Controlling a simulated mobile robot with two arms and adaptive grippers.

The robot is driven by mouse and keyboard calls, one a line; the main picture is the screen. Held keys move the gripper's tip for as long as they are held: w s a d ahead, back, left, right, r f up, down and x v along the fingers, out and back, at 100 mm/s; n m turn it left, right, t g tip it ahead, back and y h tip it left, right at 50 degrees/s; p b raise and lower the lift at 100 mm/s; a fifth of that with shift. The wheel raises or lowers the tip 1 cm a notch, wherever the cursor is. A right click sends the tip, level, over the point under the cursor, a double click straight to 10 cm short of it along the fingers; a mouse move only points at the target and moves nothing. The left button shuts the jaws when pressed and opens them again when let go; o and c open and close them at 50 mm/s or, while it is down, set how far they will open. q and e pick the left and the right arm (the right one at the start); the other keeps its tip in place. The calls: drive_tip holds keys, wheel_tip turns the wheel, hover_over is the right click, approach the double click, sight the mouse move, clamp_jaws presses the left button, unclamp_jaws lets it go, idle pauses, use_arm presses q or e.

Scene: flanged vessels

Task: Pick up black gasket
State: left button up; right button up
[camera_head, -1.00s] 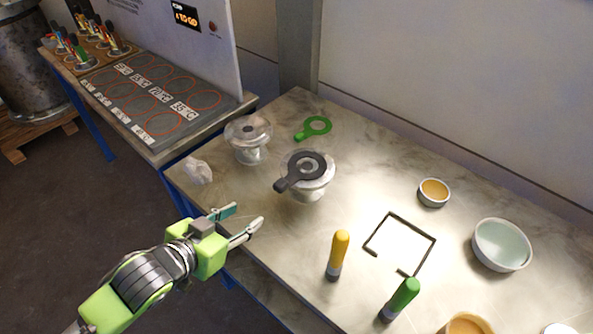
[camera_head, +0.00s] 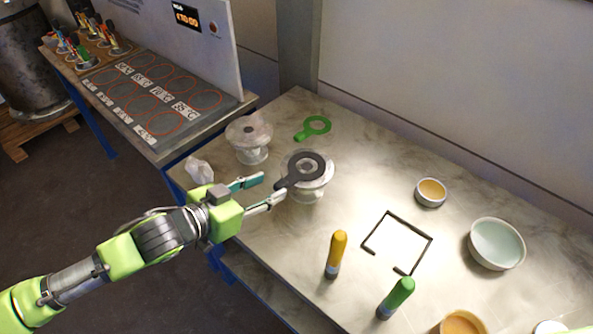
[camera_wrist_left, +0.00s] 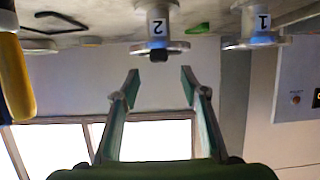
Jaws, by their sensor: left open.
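The black gasket (camera_head: 307,169) is a flat ring with a handle. It lies on top of a flanged vessel (camera_head: 307,195), its handle pointing down-left toward my left gripper. My left gripper (camera_head: 272,187) is open and empty, its fingertips just short of the handle. In the left wrist view, the vessel labelled 2 (camera_wrist_left: 157,22) appears upside down, and the dark handle end (camera_wrist_left: 159,55) shows between and beyond the open fingers (camera_wrist_left: 160,76). A green gasket (camera_head: 317,125) lies on the table behind. My right gripper is not in view.
A second flanged vessel (camera_head: 249,138) stands to the left, with a crumpled clear object (camera_head: 199,171) near the table edge. A yellow-handled tool (camera_head: 336,253), a green-handled tool (camera_head: 396,297), a black frame (camera_head: 402,231) and bowls (camera_head: 497,243) lie to the right.

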sight(282, 182)
use_arm(q)
drive_tip(key=p+x, duration=0.1)
drive_tip(key=x, duration=0.4)
drive_tip(key=shift+s+f+p, duration=0.1)
drive_tip(key=shift+f+p, duration=0.05)
drive_tip(key=shift+p, duration=0.25)
drive_tip(key=shift+w+d+f, duration=0.25)
clamp_jaws()
